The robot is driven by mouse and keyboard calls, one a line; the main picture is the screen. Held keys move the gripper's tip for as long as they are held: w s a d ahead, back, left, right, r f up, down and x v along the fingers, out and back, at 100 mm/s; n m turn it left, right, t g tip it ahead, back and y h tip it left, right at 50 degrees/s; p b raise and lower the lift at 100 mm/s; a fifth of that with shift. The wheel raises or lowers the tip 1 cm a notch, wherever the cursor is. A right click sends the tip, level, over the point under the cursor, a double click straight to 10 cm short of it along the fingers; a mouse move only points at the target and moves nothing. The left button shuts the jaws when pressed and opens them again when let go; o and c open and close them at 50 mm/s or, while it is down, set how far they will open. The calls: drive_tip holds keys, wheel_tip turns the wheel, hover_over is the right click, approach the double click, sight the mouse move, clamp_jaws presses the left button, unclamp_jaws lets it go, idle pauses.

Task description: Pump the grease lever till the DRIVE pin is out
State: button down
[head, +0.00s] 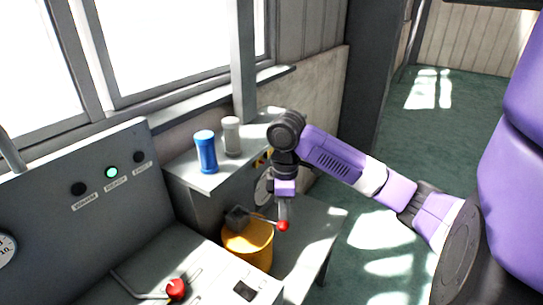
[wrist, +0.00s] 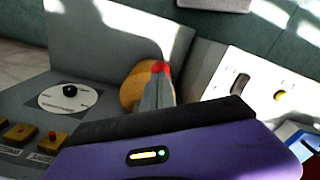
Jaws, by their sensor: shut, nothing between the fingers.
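The yellow grease pot (head: 248,246) stands on a low grey bench, with a dark block on top. Its thin grease lever runs right to a red knob (head: 282,226). My gripper (head: 283,218) is shut and points down at the knob, very close above it; whether they touch I cannot tell. In the wrist view the red knob (wrist: 160,68) shows at the tips of my shut fingers (wrist: 157,85), with the yellow pot (wrist: 131,92) behind. I cannot make out the DRIVE pin. Three lamps sit on the console; the middle lamp (head: 111,172) glows green, the others are dark.
The grey console (head: 75,235) fills the left, with a red-knobbed lever (head: 176,289) at its front. A blue canister (head: 206,152) and a grey canister (head: 231,136) stand on the cabinet behind the pot. A round gauge (head: 262,190) is on the cabinet front. Green floor at right is clear.

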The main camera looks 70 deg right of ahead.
wheel_tip(320, 180, up, 6)
drive_tip(key=p, duration=0.4)
drive_tip(key=shift+p, duration=0.4)
